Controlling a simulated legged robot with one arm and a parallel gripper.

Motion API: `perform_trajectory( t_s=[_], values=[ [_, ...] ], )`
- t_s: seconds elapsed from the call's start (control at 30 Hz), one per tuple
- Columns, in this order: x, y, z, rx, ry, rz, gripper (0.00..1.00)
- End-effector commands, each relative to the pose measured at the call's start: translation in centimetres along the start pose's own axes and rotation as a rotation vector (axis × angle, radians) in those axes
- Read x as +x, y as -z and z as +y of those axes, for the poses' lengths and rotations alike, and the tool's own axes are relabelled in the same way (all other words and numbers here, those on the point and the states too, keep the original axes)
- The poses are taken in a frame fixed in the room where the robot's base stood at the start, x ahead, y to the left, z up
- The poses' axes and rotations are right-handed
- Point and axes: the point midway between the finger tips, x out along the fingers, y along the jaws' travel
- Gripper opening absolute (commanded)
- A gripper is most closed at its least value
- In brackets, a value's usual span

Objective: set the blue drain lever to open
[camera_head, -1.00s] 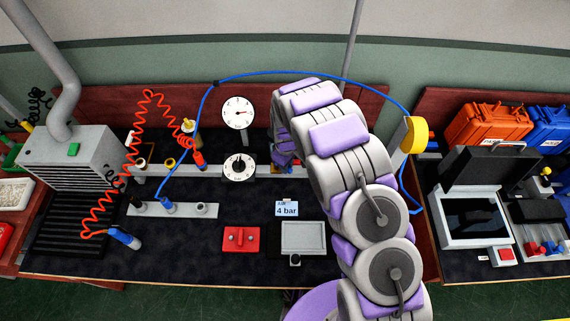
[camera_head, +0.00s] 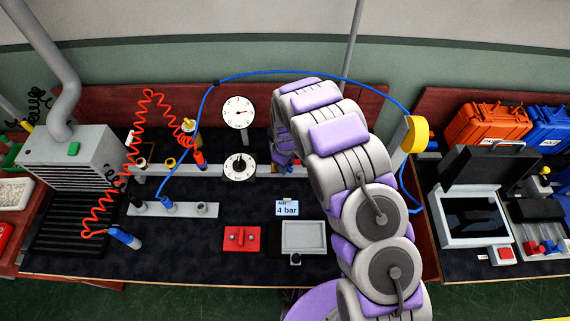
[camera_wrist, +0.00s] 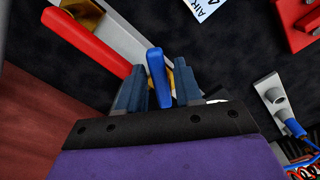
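The blue drain lever (camera_wrist: 157,75) shows in the wrist view, pointing up in the picture, with brass-coloured metal behind it at its right. My gripper (camera_wrist: 160,83) is open, with one finger on each side of the lever. The lever is close to the left finger, and a gap shows between it and the right finger. I cannot tell whether the left finger touches it. In the head view my arm hides the lever and most of the gripper.
A long red handle (camera_wrist: 85,42) lies along the grey rail, left of the lever. An "AIR 4 bar" card (camera_head: 287,208), a red block (camera_head: 241,239) and a grey tray (camera_head: 304,251) sit on the dark bench. A blue hose (camera_head: 300,75) arches over my arm.

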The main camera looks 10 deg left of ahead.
Motion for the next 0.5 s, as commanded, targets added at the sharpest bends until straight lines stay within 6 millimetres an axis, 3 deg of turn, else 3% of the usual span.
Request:
perform_trajectory(
  t_s=[0.3,0.5],
  values=[
    [0.03,-0.16,0.21,0.023,-0.003,0.003,0.45],
    [0.23,-0.27,-0.48,0.172,-0.003,0.002,0.45]
  ],
)
